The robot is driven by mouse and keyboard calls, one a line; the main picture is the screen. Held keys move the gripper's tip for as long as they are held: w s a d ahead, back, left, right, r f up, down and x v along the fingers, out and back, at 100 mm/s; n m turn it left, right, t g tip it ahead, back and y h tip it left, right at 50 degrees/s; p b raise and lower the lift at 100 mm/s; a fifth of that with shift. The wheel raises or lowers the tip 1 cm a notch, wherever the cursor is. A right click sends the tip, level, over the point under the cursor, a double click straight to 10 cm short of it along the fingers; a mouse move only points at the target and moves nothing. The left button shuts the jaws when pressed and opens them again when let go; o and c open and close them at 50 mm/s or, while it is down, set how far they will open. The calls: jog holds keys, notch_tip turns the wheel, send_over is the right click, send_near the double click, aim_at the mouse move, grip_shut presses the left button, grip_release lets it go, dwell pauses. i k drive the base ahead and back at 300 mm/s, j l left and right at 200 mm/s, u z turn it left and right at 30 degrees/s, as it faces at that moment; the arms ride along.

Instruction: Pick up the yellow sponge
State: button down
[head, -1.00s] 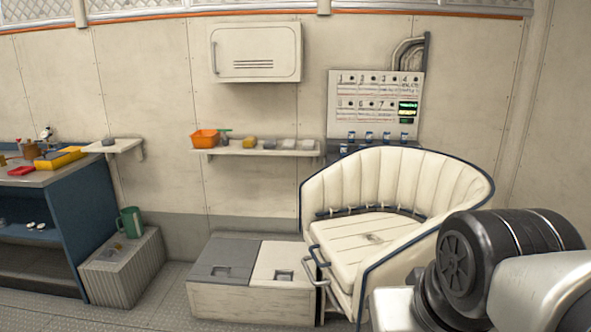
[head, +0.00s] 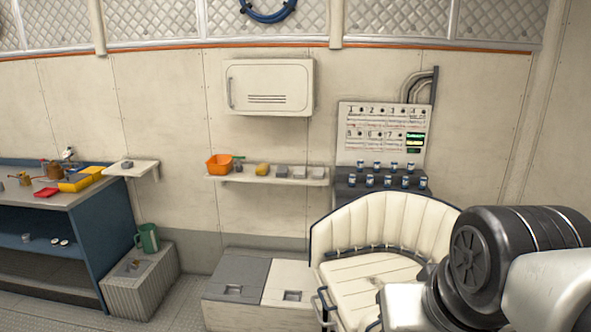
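A small yellow object (head: 262,169), which looks like the yellow sponge, sits on the wall shelf (head: 225,179) in the head view. An orange container (head: 219,164) is to its left and several small grey and whitish blocks (head: 299,172) are to its right. My arm fills the lower right of the view. My gripper is not in view, and the sponge stands well apart from the arm.
A cream chair (head: 400,222) stands right of a low two-lid box (head: 240,275), below the shelf. A blue workbench (head: 107,228) with yellow and red items is at left. A ribbed box (head: 140,285) holds a green mug (head: 147,238). A cabinet (head: 270,87) hangs above the shelf.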

aim_at(262, 169)
jog(key=i+j, duration=0.25)
jog(key=i+j+z, duration=0.1)
jog(key=j, duration=0.35)
jog(key=i+j, duration=0.35)
jog(key=i+j+z, duration=0.1)
jog(key=i+j, duration=0.15)
jog(key=i+j+z, duration=0.1)
jog(key=i+j, duration=0.15)
jog(key=j, duration=0.2)
jog(key=i+j, duration=0.25)
jog(key=i+j+z, duration=0.2)
jog(key=i+j, duration=0.6)
jog(key=i, duration=0.15)
